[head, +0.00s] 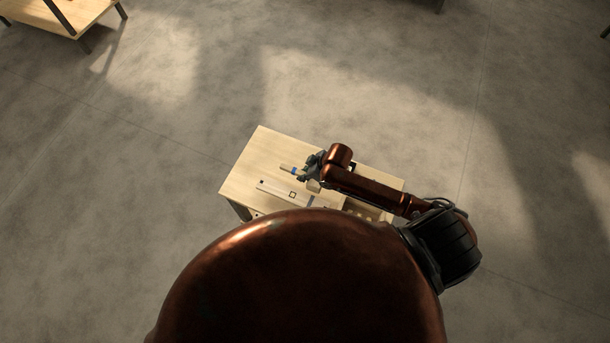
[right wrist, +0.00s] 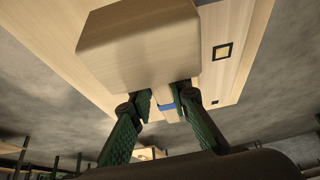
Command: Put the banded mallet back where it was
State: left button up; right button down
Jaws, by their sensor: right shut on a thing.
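The banded mallet is a pale wooden mallet with a blue band. In the right wrist view its block-shaped head (right wrist: 140,48) is large and close, and the blue band (right wrist: 167,107) shows between the fingers. My right gripper (right wrist: 166,98) is shut on the mallet near the head. In the head view, the right gripper (head: 306,173) is over the wooden table, with the mallet's handle end and blue band (head: 294,171) sticking out to its left. I cannot tell whether the mallet touches anything below. My left gripper is not in view.
The wooden table (head: 256,152) has a pale strip with a dark square outline (head: 292,194). An open container (head: 362,209) with small things in it is at the right, partly behind my arm. My body hides the near edge. The table's left and far parts are clear.

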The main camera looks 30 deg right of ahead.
jog(key=shift+w+d+f, duration=0.3)
jog(key=shift+w+f, duration=0.25)
jog(key=shift+f, duration=0.05)
jog(key=shift+w+d+f, duration=0.15)
jog(key=shift+w+f, duration=0.1)
jog(key=shift+f, duration=0.05)
jog(key=shift+w+f, duration=0.1)
jog(key=shift+f, duration=0.05)
jog(key=f, duration=0.3)
jog(key=shift+w+d+f, duration=0.15)
jog(key=shift+d+f, duration=0.1)
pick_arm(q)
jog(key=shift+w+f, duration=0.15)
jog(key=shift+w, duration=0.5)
pick_arm(e)
jog(key=c, duration=1.8)
grip_release()
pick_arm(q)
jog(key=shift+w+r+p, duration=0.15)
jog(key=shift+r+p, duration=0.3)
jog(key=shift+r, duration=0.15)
pick_arm(e)
jog(key=v, duration=1.2)
